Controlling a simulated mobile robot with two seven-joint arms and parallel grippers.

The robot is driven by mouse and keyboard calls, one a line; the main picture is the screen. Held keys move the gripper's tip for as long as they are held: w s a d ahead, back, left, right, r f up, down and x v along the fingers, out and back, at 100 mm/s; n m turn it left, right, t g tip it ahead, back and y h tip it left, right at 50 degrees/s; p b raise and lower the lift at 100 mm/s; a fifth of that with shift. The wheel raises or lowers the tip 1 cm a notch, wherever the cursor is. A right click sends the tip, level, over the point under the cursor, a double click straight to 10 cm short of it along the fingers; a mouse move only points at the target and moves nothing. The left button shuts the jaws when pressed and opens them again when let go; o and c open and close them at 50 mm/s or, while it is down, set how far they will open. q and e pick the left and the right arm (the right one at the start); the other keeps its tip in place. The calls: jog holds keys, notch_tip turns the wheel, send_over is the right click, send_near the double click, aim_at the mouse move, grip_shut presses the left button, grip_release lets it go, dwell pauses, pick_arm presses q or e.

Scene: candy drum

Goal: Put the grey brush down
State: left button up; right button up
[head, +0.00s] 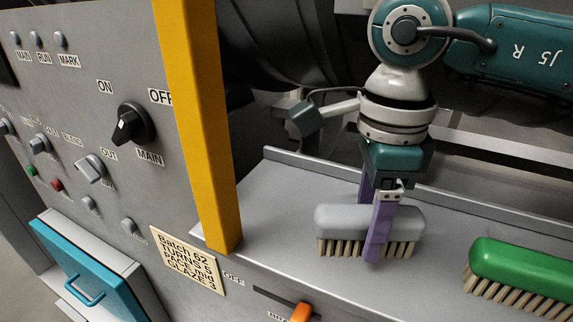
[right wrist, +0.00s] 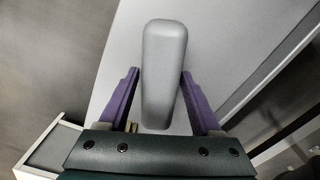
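The grey brush (head: 340,218) is bristles-down at the shelf, its bristles at or very near the surface. My right gripper (head: 377,236) points down over it, one purple finger in front of the brush and the other partly hidden behind it. In the right wrist view the grey brush (right wrist: 164,70) lies lengthwise between the two fingers of the right gripper (right wrist: 160,80). The fingertips are close to its sides; I cannot tell if they press on it. My left gripper is not in view.
A green brush (head: 525,266) stands bristles-down at the right of the grey shelf (head: 290,185). A yellow post (head: 205,130) rises at the shelf's left end. A panel with knobs (head: 133,127) and a blue drawer (head: 88,270) are at left. Bare shelf lies between the brushes.

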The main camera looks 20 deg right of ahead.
aim_at(371, 211)
jog(key=shift+o, duration=0.9)
jog(key=shift+r, duration=0.25)
jog(key=shift+w+r, duration=0.1)
jog(key=shift+r, duration=0.25)
notch_tip(371, 211, up, 10)
jog(key=b, duration=0.2)
jog(key=shift+b, duration=0.35)
jog(key=shift+r, duration=0.55)
